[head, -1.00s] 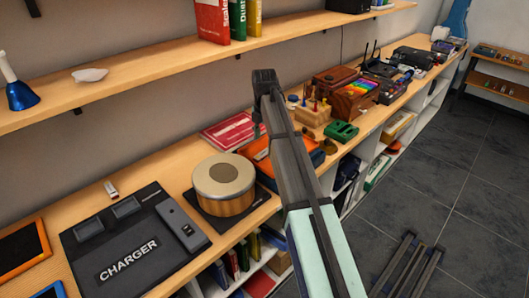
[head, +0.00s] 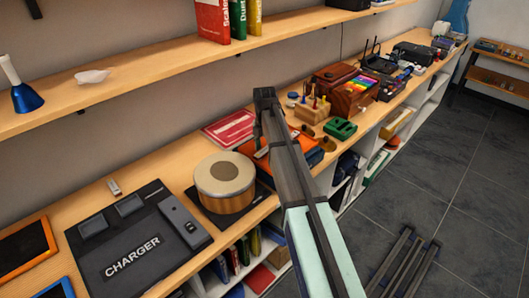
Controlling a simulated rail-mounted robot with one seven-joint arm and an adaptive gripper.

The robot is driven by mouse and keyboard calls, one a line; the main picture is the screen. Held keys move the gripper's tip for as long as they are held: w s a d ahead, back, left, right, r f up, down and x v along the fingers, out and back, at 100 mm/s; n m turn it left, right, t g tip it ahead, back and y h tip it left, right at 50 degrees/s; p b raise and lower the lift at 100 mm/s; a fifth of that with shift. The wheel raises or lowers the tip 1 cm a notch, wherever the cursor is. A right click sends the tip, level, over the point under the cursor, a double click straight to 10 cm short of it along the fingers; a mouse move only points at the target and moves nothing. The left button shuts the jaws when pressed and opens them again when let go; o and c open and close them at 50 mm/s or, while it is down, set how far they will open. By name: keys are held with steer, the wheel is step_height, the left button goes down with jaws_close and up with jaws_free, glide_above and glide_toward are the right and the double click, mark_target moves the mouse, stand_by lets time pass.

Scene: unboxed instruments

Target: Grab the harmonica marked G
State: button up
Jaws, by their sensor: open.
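My gripper (head: 260,132) is at the far end of my arm, pointing down over the middle of the workbench. It looks small and dark, and its fingers are partly hidden by the wrist; it appears open. Just below it, a small pale silver bar (head: 262,153) lies by an orange case (head: 306,158). It may be a harmonica, but no letter G can be read on it. My arm hides part of the case and the bench behind it.
A round drum (head: 225,178) stands left of my arm, beside a black charger pad (head: 130,245). A red book (head: 229,128) lies behind. A green object (head: 340,128), a wooden peg block (head: 312,113) and a brown box (head: 350,98) stand to the right. A shelf (head: 170,60) runs above.

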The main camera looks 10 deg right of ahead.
jaws_close()
steer(key=shift+r, duration=0.2)
